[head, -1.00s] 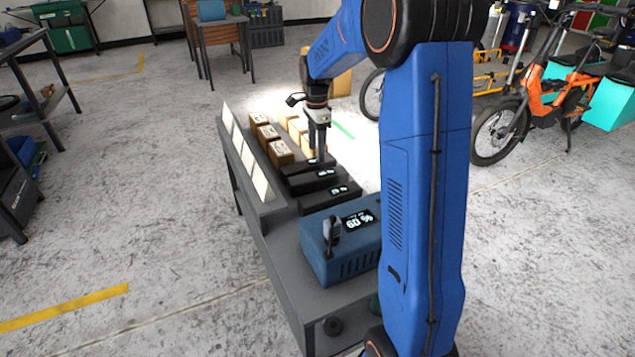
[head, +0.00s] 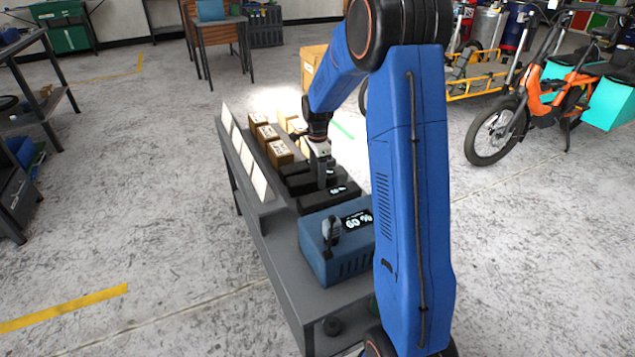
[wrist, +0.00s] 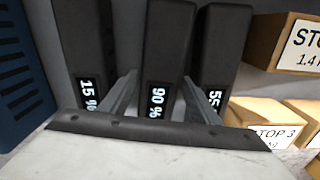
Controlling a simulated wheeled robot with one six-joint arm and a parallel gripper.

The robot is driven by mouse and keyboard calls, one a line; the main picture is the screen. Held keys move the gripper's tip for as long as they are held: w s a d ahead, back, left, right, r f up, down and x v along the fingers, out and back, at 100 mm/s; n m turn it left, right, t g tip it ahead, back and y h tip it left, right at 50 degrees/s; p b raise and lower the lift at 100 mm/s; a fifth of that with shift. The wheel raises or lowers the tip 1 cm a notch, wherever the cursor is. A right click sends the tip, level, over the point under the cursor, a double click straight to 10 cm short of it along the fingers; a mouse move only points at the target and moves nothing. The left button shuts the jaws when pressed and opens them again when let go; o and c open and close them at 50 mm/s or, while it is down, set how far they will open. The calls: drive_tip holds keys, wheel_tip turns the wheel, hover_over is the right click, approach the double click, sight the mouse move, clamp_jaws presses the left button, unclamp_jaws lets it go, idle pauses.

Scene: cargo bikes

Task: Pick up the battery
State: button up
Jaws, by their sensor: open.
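Three black batteries lie in a row on the grey bench. In the wrist view the middle battery (wrist: 167,45) reads 90 %, the left battery (wrist: 82,40) reads 15 %, and the right battery (wrist: 222,45) has a partly hidden reading that starts with 5. My gripper (wrist: 159,80) is open and empty, with one finger on each side of the middle battery. I cannot tell whether the fingers touch it. In the head view my gripper (head: 326,184) is down among the batteries and hides part of them; the nearest battery (head: 318,200) shows in front of it.
A blue box with a percent display (head: 325,255) stands on the bench (head: 262,245) nearer me. Cardboard boxes (head: 280,152) stand beyond the batteries. White upright cards (head: 258,180) line the bench's left edge. An orange cargo bike (head: 545,95) stands at the right.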

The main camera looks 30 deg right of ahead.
drive_tip(key=shift+f, duration=0.3)
clamp_jaws()
drive_tip(key=shift+r, duration=0.1)
drive_tip(key=shift+r, duration=5)
